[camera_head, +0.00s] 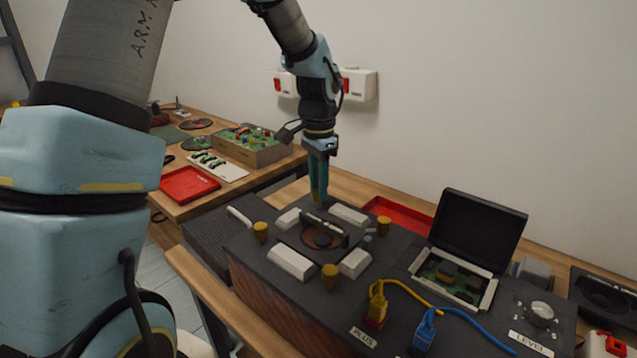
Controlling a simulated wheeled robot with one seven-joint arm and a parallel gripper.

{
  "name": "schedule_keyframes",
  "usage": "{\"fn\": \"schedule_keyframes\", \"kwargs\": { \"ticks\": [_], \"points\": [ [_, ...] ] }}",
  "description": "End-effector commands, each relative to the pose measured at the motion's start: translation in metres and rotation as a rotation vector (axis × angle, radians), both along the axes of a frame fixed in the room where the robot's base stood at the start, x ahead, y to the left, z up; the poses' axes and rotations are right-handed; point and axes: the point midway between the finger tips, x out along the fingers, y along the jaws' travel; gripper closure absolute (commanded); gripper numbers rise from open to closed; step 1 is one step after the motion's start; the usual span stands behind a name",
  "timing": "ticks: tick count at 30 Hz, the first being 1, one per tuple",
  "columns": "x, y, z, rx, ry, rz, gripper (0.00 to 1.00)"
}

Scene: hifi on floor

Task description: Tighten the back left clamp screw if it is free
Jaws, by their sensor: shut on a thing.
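A dark box (285,285) stands on the wooden bench with a round speaker-like part (322,237) set in its top. White clamp bars (291,262) lie around that part. Yellow clamp screws stand at the left (261,231), front (330,275) and right (384,225) corners. My gripper (319,196) points straight down at the back left corner, behind the clamp bars. It is shut on the back left clamp screw, which its fingers mostly hide. Whether that screw is loose or tight cannot be seen.
A yellow plug (376,306) and a blue plug (424,332) with cables sit at the front right. An open black-lidded case (478,234) stands to the right. Red trays lie behind (400,214) and at the left (188,184). Wall boxes (358,84) hang behind my arm.

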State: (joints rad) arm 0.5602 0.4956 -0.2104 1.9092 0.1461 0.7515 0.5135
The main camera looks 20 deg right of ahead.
Motion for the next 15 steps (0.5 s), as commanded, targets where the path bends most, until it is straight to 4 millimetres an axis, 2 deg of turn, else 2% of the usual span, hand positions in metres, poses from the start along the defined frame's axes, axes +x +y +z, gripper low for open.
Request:
{"fn": "schedule_keyframes", "kwargs": {
  "ticks": [15],
  "points": [
    [0.0003,-0.0001,0.0003,-0.001,-0.001,-0.029,1.0]
  ]
}}
